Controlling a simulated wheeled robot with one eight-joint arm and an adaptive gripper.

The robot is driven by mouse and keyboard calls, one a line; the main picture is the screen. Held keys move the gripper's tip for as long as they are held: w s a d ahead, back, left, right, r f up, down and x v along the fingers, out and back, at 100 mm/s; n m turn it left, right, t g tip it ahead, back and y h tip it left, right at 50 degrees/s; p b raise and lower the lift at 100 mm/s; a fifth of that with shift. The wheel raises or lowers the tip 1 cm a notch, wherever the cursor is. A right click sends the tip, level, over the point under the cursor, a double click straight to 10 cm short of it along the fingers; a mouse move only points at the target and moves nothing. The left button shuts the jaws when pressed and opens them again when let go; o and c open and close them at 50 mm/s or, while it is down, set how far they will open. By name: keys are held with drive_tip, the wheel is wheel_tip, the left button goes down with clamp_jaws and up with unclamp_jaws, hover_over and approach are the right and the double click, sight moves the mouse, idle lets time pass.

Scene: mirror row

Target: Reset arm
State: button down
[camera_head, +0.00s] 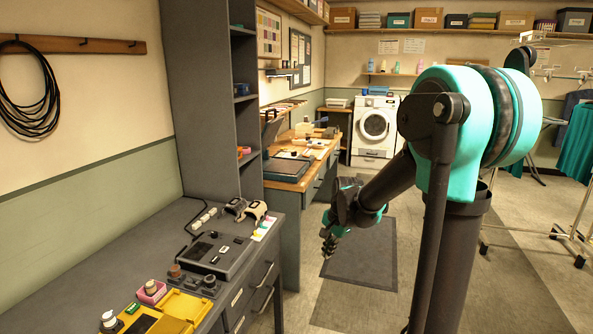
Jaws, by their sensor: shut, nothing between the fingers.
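My arm stands at the right of the picture, teal and dark grey, with its forearm sloping down to the left. My gripper (329,246) hangs at the arm's end, fingers pointing down. Its fingers look shut, with nothing seen between them. It is in free air to the right of the grey workbench (110,254), in front of the dark floor mat (362,262) from this view. It does not appear to touch anything.
The workbench bears a grey device (218,255), a yellow case (185,306) and several small items. A wooden desk (322,160) stands behind a tall grey shelf (215,100). A white washer (374,127) is at the back, a clothes rack (577,242) at right. Floor around the mat is clear.

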drive_tip(key=s+d+f+n, duration=0.1)
drive_tip(key=s+d+n, duration=0.2)
drive_tip(key=s, duration=0.3)
drive_tip(key=s+d+f+n+t+h, duration=0.1)
drive_tip(key=s+d+f+n, duration=0.1)
drive_tip(key=s, duration=0.5)
drive_tip(key=s+d+f+n+t, duration=0.1)
drive_tip(key=s+d+f+n, duration=0.1)
drive_tip(key=s+d+n, duration=0.2)
drive_tip(key=s, duration=0.3)
drive_tip(key=shift+s+n+h, duration=0.15)
drive_tip(key=shift+n+h, duration=0.25)
drive_tip(key=shift+r, duration=0.1)
